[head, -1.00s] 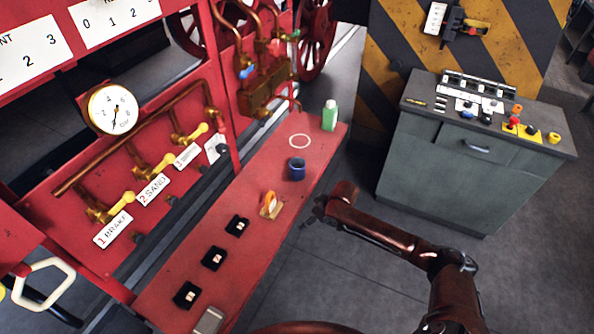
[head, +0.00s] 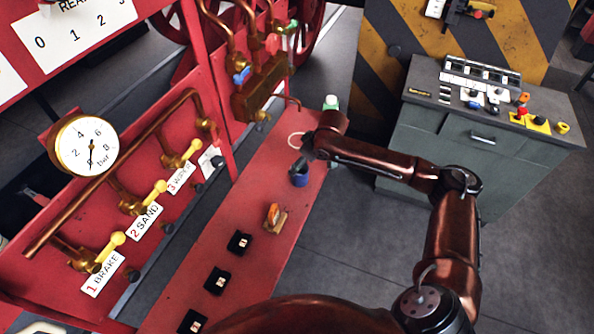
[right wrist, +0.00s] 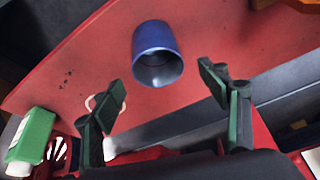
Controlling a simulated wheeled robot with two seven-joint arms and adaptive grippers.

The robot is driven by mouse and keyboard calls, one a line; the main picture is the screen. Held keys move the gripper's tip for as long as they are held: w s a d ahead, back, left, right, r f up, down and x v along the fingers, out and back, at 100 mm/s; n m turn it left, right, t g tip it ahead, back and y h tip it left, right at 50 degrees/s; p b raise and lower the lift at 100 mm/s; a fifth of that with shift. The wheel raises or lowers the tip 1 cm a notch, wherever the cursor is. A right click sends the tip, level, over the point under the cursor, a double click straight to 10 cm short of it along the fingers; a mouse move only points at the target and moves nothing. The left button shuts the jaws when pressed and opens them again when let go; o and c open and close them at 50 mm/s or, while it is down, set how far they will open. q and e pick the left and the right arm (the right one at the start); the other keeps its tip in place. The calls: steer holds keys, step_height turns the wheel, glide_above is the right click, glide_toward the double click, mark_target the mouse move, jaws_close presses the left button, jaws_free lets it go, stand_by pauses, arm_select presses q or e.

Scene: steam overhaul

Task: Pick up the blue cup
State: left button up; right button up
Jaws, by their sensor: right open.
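The blue cup (head: 299,178) stands on the red bench (head: 262,196), partly hidden behind my right arm's end in the head view. In the right wrist view the cup (right wrist: 157,53) lies ahead of my right gripper (right wrist: 160,105), centred between its two fingers and beyond their tips. The fingers are open with green pads, and nothing is between them. In the head view the right gripper (head: 306,152) is just above the cup, small and dark. My left gripper is not in view.
A green-and-white bottle (right wrist: 32,138) stands by a white ring (right wrist: 104,108) on the bench. An orange item (head: 273,216) and several black switches (head: 239,243) lie nearer along it. Valve levers (head: 157,190) line the left panel. A grey cabinet (head: 470,140) stands right.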

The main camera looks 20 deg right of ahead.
mark_target(300, 173)
step_height(300, 173, down, 3)
steer(key=shift+d+f, duration=0.15)
steer(key=b+x, duration=0.1)
steer(key=x, duration=0.1)
steer(key=shift+f, duration=0.3)
steer(key=shift+w+f, duration=0.25)
steer(key=shift+f, duration=0.1)
steer(key=shift+a, duration=0.25)
steer(key=c, duration=1.2)
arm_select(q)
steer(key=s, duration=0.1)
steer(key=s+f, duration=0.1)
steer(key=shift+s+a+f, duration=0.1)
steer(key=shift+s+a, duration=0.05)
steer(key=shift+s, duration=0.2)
arm_select(e)
steer(key=shift+c, duration=0.6)
